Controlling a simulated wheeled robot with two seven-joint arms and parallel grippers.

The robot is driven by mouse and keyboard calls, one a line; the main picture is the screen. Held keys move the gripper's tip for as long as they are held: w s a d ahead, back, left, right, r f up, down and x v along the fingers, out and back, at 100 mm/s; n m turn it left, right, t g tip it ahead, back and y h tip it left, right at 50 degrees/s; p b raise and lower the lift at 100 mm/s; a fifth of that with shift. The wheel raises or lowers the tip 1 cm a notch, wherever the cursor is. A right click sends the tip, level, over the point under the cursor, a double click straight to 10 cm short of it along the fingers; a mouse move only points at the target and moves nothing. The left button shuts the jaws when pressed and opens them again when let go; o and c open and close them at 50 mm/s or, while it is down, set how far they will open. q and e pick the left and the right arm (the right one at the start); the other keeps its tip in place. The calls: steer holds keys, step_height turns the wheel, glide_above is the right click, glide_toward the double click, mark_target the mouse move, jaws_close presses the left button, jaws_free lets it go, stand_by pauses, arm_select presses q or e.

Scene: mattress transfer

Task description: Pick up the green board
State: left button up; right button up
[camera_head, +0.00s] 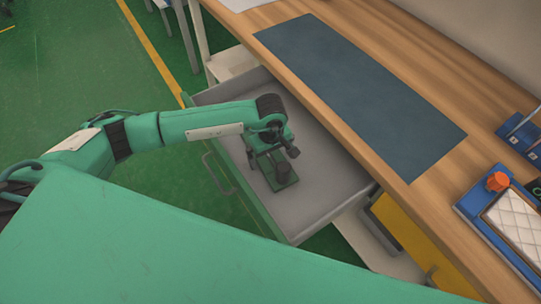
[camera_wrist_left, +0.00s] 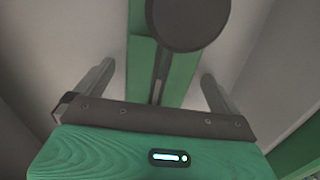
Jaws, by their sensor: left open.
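The green board (camera_head: 284,184) lies in the open grey drawer (camera_head: 325,180). A dark round part sits on it. In the left wrist view the green board (camera_wrist_left: 174,92) runs as a slotted strip between my fingers, with a large dark disc (camera_wrist_left: 188,22) over its far part. My left gripper (camera_head: 268,158) reaches down into the drawer from the left, over the board. In the left wrist view its two grey fingers (camera_wrist_left: 157,76) stand apart, one on each side of the strip. I cannot tell whether they touch it. My right gripper is not in view.
A wooden table (camera_head: 395,75) with a dark blue mat (camera_head: 360,95) stands beside and above the drawer. A blue tray (camera_head: 475,205) with an orange part (camera_head: 497,181) and a white quilted pad (camera_head: 518,225) sits at the right. The drawer's right part is clear.

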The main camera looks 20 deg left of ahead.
arm_select(q)
steer(key=shift+f, duration=0.2)
steer(key=c, duration=1.3)
steer(key=shift+r, duration=0.15)
